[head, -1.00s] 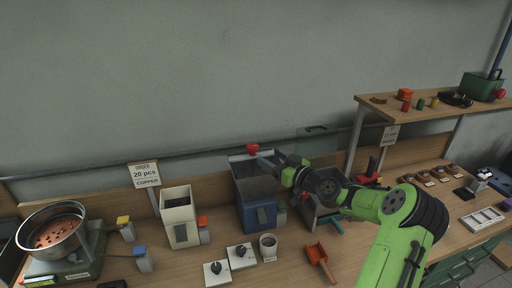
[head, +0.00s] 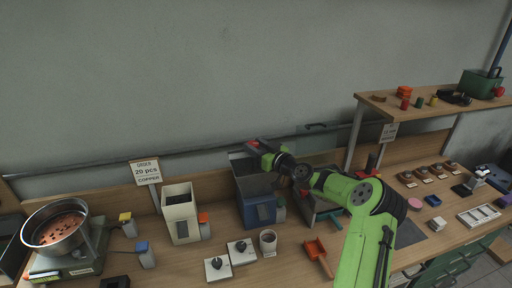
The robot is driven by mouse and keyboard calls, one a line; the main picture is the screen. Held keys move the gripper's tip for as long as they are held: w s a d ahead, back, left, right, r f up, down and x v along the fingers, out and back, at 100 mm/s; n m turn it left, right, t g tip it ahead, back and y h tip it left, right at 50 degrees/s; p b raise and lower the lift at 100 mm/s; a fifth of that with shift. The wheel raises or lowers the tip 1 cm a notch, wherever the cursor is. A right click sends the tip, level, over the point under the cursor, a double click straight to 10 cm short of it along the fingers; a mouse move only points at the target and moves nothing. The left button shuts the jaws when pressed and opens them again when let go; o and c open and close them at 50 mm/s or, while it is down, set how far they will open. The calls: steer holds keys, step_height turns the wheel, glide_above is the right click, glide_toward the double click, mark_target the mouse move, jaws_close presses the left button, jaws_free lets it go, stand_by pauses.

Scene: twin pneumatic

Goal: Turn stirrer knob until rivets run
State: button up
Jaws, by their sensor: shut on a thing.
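The red stirrer knob (head: 252,142) sits at the top back of the blue hopper (head: 262,212), mostly covered by my gripper. My gripper (head: 257,147) is shut on this knob, reaching over the hopper from the right. The hopper's grey open top faces up, but I cannot make out rivets inside it or running from its outlet. Copper-coloured rivets lie in the steel bowl (head: 42,241) on the green scale at the far left.
A cream hopper (head: 181,218) stands left of the blue one. In front are two white plates with black knobs (head: 217,266), a grey cup (head: 268,241) and an orange scoop (head: 316,250). A wooden shelf (head: 420,106) stands at right. An order sign (head: 145,172) stands behind.

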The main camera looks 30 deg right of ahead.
steer(key=shift+a+f+m+h+b, duration=0.15)
steer(key=shift+a+m+h+b, duration=0.1)
steer(key=shift+m+h+b, duration=0.75)
steer(key=shift+c, duration=0.3)
steer(key=shift+m+h+b, duration=0.4)
steer(key=shift+h+b, duration=0.15)
steer(key=shift+h, duration=0.65)
steer(key=shift+r+h, duration=0.2)
steer(key=shift+h, duration=0.1)
steer(key=o, duration=1)
steer(key=s+b, duration=0.5)
steer(key=s, duration=1)
steer(key=shift+s+a, duration=0.35)
steer(key=shift+s, duration=0.05)
